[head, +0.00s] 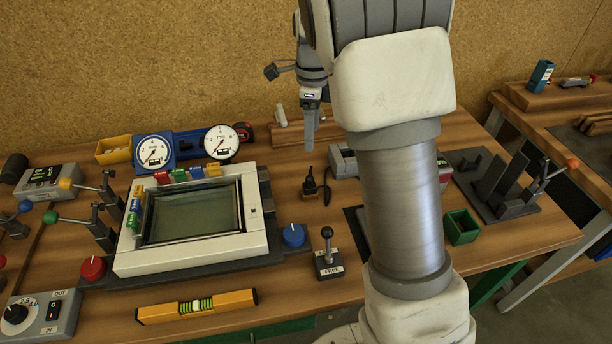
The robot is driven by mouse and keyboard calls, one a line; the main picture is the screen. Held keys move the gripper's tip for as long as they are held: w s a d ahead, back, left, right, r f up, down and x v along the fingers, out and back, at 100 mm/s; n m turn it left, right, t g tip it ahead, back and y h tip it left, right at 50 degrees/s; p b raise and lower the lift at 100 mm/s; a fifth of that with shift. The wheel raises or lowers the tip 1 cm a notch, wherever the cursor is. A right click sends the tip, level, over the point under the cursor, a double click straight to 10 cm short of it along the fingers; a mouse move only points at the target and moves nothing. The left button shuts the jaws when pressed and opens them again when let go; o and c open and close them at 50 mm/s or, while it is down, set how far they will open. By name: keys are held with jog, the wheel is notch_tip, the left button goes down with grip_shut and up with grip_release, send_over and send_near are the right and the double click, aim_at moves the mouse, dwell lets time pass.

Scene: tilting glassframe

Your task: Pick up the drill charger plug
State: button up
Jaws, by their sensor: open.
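A small black plug (310,184) with a dark cable stands on the wooden workbench (290,206), right of the white-framed screen. A grey box (342,161) sits behind and to the right of it, partly hidden by my arm; I cannot tell whether the cable joins it. My gripper (309,146) points down above and behind the plug in the picture, apart from it. It is open and seen edge-on, so the gap between its fingers does not show. Nothing shows in it.
The tilted screen frame (255,228) stands left of the plug. A black lever (327,252) and a blue knob (293,235) are in front. Wooden blocks (290,134) lie behind. A green box (462,227) is at the right. A yellow level (196,306) lies at the front.

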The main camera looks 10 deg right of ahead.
aim_at(310, 178)
notch_tip(310, 178, down, 12)
jog(key=shift+r+b, duration=0.15)
jog(key=shift+b, duration=0.25)
jog(key=shift+a+f, duration=0.2)
jog(key=shift+f, duration=2.5)
grip_shut()
